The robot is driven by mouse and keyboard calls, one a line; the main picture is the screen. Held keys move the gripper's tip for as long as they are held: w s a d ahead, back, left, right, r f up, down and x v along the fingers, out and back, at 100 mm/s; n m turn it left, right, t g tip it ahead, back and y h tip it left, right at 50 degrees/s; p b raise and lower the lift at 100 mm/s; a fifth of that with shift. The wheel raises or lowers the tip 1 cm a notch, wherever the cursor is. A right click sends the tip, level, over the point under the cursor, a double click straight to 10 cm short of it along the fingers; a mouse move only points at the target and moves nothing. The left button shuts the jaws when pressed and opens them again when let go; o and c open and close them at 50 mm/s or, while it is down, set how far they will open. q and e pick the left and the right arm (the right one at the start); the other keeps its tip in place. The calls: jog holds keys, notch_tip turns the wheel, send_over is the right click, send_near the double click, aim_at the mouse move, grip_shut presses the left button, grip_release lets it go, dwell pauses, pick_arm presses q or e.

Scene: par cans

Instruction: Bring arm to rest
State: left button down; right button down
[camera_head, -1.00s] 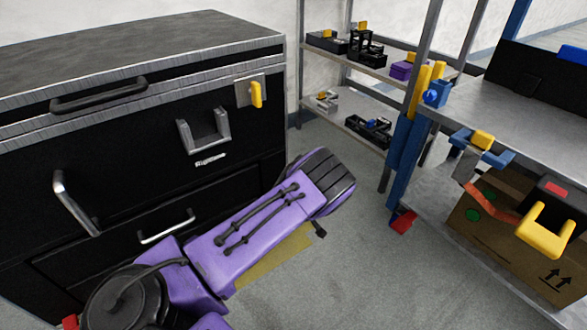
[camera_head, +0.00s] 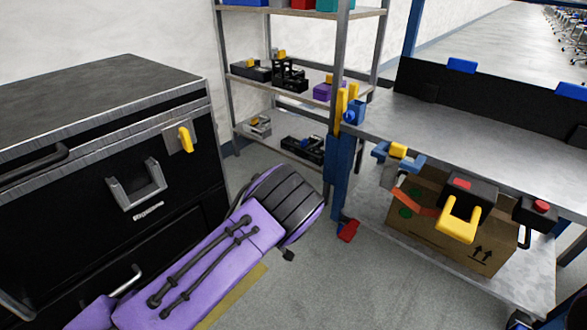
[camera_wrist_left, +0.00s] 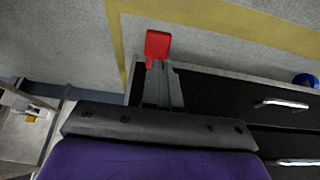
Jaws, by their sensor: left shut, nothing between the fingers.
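My left arm (camera_head: 215,255), purple with black cables and a ribbed black end, reaches in from the lower left in the head view. It passes in front of the black cabinet (camera_head: 70,160). The gripper's fingers are not visible in the head view. My right gripper is not in view.
A metal shelf (camera_head: 250,93) with black and purple items stands at the back. A workbench (camera_head: 470,140) is at the right, with a cardboard box (camera_head: 460,250) on its lower level. Cabinet handles (camera_head: 135,190) stick out near my arm. Some floor (camera_head: 310,285) is clear between.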

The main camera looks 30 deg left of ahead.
pick_arm(q)
jog(key=s+d+f+m+t+h, duration=0.1)
jog(key=s+d+m, duration=0.15)
jog(key=s, duration=0.75)
jog(key=s+d+f+m, duration=0.1)
jog(key=s+d+m, duration=0.15)
jog(key=s, duration=0.65)
jog(key=s+d+f+m+t+h, duration=0.15)
jog(key=s+m, duration=0.25)
jog(key=s, duration=0.6)
notch_tip(320, 180, up, 31)
jog(key=p, duration=3.1)
jog(key=shift+s+d+y, duration=0.15)
jog(key=shift+y, duration=0.3)
jog(key=shift+f+g, duration=0.1)
jog(key=shift+g, duration=0.15)
